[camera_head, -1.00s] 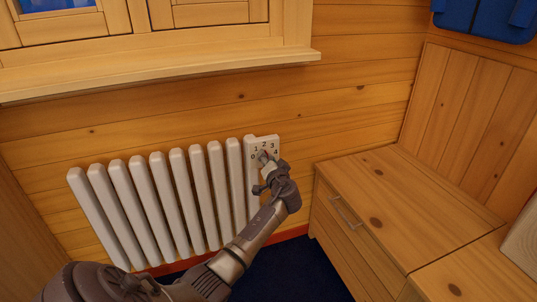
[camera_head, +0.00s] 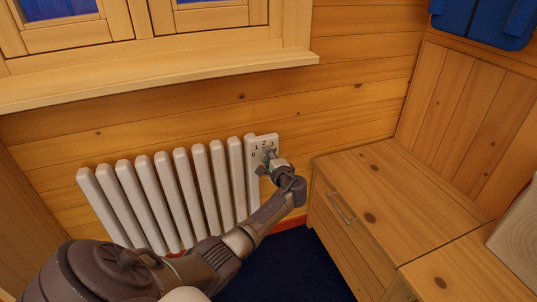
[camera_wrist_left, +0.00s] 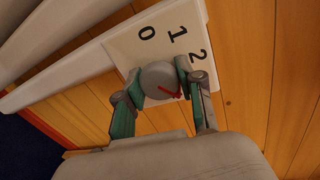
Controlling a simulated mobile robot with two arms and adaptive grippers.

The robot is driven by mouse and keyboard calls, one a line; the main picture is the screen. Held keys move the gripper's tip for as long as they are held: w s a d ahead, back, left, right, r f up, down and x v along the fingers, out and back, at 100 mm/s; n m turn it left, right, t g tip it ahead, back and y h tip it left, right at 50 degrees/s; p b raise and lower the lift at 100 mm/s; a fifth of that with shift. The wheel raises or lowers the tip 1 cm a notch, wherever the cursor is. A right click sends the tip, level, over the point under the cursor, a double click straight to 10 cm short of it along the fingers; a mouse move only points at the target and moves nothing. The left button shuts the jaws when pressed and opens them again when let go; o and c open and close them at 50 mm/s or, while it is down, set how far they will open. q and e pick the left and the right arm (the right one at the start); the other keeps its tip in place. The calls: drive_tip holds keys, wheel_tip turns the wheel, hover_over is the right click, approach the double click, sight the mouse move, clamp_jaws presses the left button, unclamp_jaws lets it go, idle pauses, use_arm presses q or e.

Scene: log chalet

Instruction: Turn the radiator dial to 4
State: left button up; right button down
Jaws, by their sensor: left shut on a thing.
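The radiator dial is a grey round knob (camera_wrist_left: 160,80) with a red pointer line. It sits on a white plate (camera_head: 249,150) at the right end of the white radiator (camera_head: 182,200). My left gripper (camera_head: 268,160) is shut on the dial; in the left wrist view its fingers (camera_wrist_left: 158,88) grip it from both sides. There the plate shows 0, 1 and 2. The red pointer points down and right, beyond the 2, towards the right finger. The number at its tip is hidden. In the head view 4 is hidden behind the gripper. My right gripper is not in view.
A wooden window sill (camera_head: 160,75) juts out above the radiator. A wooden cabinet (camera_head: 370,185) with a metal handle stands to the right, close to my left wrist. Dark blue carpet (camera_head: 285,265) shows between them.

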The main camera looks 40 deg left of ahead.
use_arm(q)
drive_tip(key=m+p, duration=0.1)
drive_tip(key=m, duration=0.1)
drive_tip(key=shift+w+d+r+m, duration=0.1)
drive_tip(key=shift+m, duration=0.2)
drive_tip(key=m, duration=0.2)
drive_tip(key=shift+m+g+y+p, duration=0.3)
drive_tip(key=shift+p, duration=0.05)
drive_tip(key=shift+m, duration=0.7)
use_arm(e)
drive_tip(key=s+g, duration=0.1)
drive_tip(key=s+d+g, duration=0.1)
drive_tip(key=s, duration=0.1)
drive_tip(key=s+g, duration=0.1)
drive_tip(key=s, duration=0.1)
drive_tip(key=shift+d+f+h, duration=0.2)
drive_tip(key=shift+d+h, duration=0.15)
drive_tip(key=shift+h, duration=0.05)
use_arm(q)
drive_tip(key=o, duration=1.2)
drive_tip(key=shift+c, duration=0.2)
